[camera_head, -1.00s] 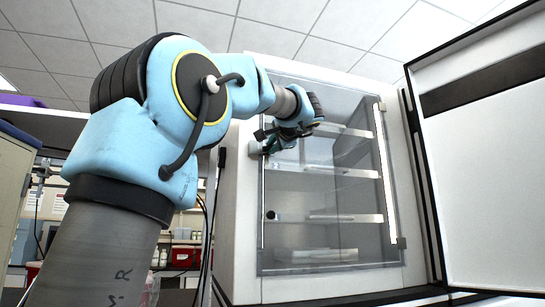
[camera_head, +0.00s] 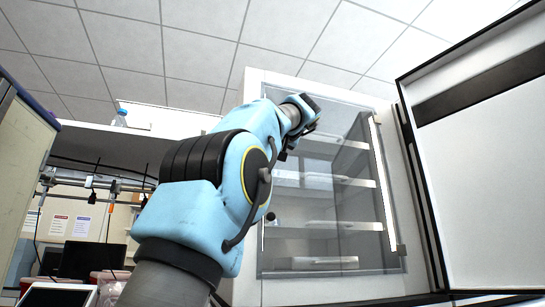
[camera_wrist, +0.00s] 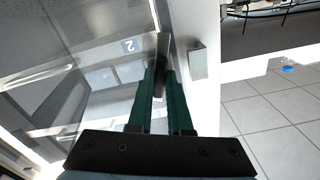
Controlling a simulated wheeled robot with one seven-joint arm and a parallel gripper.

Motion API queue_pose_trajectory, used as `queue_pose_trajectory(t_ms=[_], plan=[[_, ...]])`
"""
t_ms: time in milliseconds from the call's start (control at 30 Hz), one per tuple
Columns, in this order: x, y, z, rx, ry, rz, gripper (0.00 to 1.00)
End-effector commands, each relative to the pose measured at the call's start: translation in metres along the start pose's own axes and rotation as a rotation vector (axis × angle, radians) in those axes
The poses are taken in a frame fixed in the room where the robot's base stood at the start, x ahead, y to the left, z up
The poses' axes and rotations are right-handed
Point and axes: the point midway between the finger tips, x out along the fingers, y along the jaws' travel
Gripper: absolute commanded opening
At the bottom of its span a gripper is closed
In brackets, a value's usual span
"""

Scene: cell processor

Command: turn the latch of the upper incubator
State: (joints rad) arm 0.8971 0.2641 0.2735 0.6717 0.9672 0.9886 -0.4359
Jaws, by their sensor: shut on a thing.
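The upper incubator (camera_head: 255,90) stands in the head view with its outer door (camera_head: 480,180) swung open to the right. Its inner glass door (camera_head: 345,150) looks closed, with shelves behind it. In the wrist view the glass door (camera_wrist: 95,30) carries a label "2". My gripper (camera_wrist: 161,75) has its two green fingers shut on a narrow dark grey piece at the glass door's edge, which looks like the latch (camera_wrist: 162,48). In the head view my arm hides most of the gripper and the latch, so the latch's angle is hard to tell.
A small grey block (camera_wrist: 199,62) sits on the white frame beside the fingers. Open tiled floor (camera_wrist: 265,115) lies to the right in the wrist view.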

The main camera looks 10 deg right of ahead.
Motion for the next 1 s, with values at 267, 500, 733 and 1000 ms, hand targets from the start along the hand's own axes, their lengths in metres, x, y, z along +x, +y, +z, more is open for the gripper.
queue_pose_trajectory(t_ms=[267,500,733,1000], plan=[[0.0004,0.001,0.0015,-0.203,-0.001,0.0,0.0],[0.0005,0.0013,0.0012,-0.305,-0.002,0.0,0.0],[0.0003,0.0006,0.0005,-0.346,-0.001,0.0,0.0],[0.0003,0.0005,0.0003,-0.352,-0.001,0.0,0.0]])
